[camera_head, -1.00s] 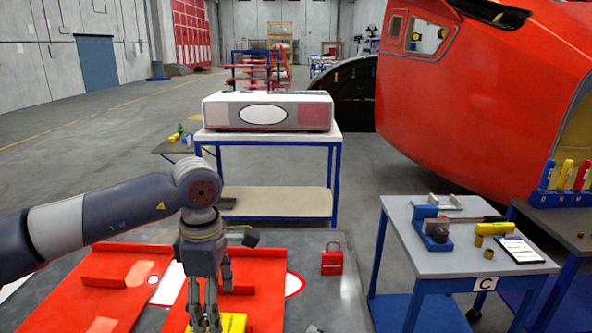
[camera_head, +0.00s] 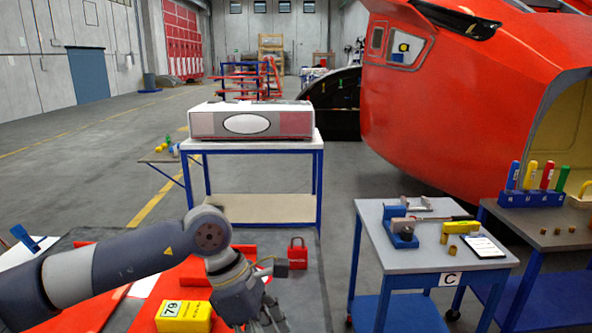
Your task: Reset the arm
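My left arm comes in from the left, and its gripper (camera_head: 268,322) points down at the bottom edge of the head view. Its fingertips are cut off by the frame, so I cannot tell whether it is open or shut. A yellow block marked 79 (camera_head: 198,320) lies to the left of the gripper, apart from it, by the red panels (camera_head: 187,277) on the near table. My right gripper is out of view.
A red padlock (camera_head: 298,256) stands on the near table beyond the gripper. A side table marked C (camera_head: 385,262) holds a blue vise (camera_head: 402,232) and small parts. A blue-framed table (camera_head: 305,145) carries a white box (camera_head: 215,122). The big red nosecone (camera_head: 450,110) is at the right.

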